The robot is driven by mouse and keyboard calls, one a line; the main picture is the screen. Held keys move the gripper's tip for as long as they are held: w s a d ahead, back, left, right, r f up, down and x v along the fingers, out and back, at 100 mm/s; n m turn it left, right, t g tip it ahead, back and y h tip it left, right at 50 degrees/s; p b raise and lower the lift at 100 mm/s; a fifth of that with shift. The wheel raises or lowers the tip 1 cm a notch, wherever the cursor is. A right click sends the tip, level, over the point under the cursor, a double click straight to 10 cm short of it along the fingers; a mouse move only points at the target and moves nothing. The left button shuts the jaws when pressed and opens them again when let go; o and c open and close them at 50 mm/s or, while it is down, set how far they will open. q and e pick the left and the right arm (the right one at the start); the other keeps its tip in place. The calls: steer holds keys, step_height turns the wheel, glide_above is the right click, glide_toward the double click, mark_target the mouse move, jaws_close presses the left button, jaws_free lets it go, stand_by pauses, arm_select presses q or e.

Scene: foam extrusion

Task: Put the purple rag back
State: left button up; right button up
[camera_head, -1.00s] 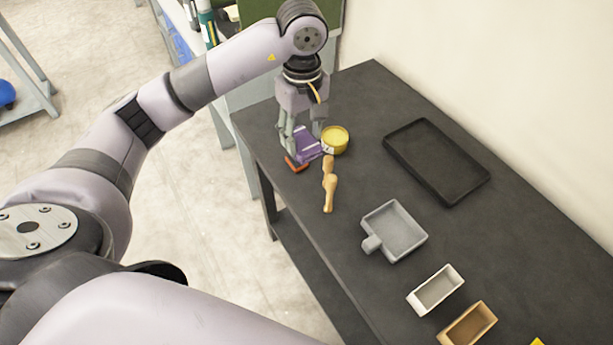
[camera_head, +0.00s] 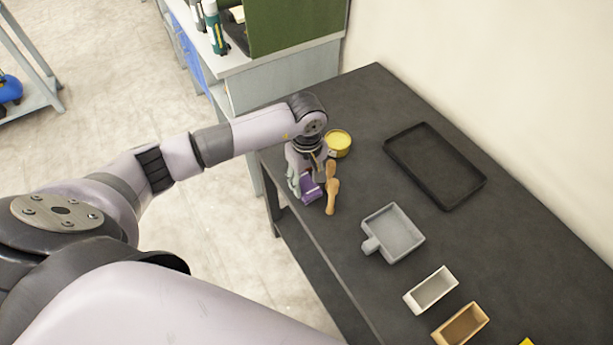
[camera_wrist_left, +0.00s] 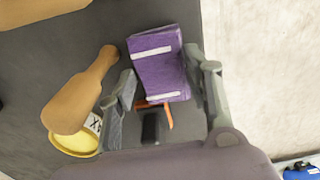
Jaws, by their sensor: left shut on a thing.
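The purple rag (camera_head: 313,192) is a folded bundle near the table's left edge, beside a wooden tool. In the left wrist view the rag (camera_wrist_left: 158,72) has two white bands and sits between the fingers. My left gripper (camera_head: 308,183) is shut on it, pointing down; its fingers also show in the left wrist view (camera_wrist_left: 163,78). I cannot tell whether the rag touches the table. A small orange piece (camera_wrist_left: 166,116) shows between the fingers by the rag. My right gripper is not in view.
The wooden tool (camera_head: 331,188) is close to the gripper's right. A yellow tin (camera_head: 338,141) stands behind. A black tray (camera_head: 436,166), a grey square pan (camera_head: 394,232), a white box (camera_head: 431,290) and a tan box (camera_head: 461,325) lie on the dark table (camera_head: 355,105).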

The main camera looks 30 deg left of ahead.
arm_select(q)
steer(key=shift+f, duration=0.15)
steer(key=o, duration=1.2)
